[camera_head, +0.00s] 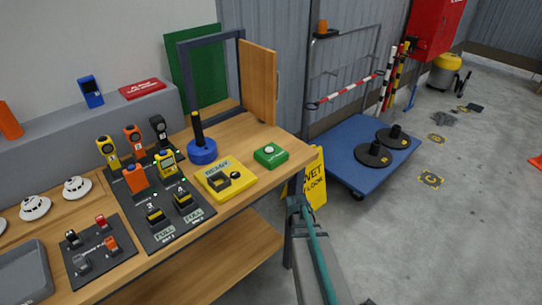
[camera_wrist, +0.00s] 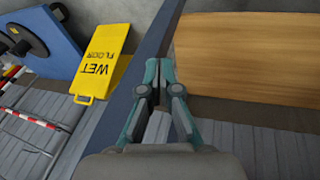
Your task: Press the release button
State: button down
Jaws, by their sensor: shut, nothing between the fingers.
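A small green box (camera_head: 264,161) with a round white button (camera_head: 269,149) on top sits near the right end of the wooden workbench (camera_head: 236,203), in the head view. It is the likely release button; no label on it is readable. In the wrist view my gripper (camera_wrist: 157,66) has its teal fingers together, with nothing between them. Part of my arm shows at the bottom of the head view, to the right of the bench's front edge. My gripper is apart from the green box, and the button does not show in the wrist view.
A yellow box marked READY (camera_head: 213,190) sits left of the green box. Behind are a blue-based black post (camera_head: 202,155) and a frame with an open wooden door (camera_head: 259,82). A yellow wet-floor sign (camera_head: 317,176) and blue trolley (camera_head: 345,165) stand right of the bench.

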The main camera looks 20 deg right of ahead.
jog(key=w+d+r+t+h+b, duration=0.2)
jog(key=w+d+r, duration=0.1)
jog(key=d+r, duration=0.5)
jog(key=w+d+r+t+h+b, duration=0.1)
jog(key=w+d+r+b, duration=0.15)
jog(key=d+r, duration=0.55)
notch_tip(320, 180, up, 30)
jog(key=f+m+t+y+p, duration=0.15)
jog(key=m+y+p, duration=0.6)
jog(key=p, duration=1.05)
send_over(271, 150)
jog(key=r+n+y, duration=0.1)
jog(key=y, duration=0.1)
jog(key=shift+w+t+b, duration=0.15)
jog(key=shift+t+b, duration=0.15)
jog(key=shift+t, duration=0.15)
jog(key=shift+f, duration=0.15)
jog(key=shift+f+b, duration=2.75)
jog(key=shift+f, duration=1.55)
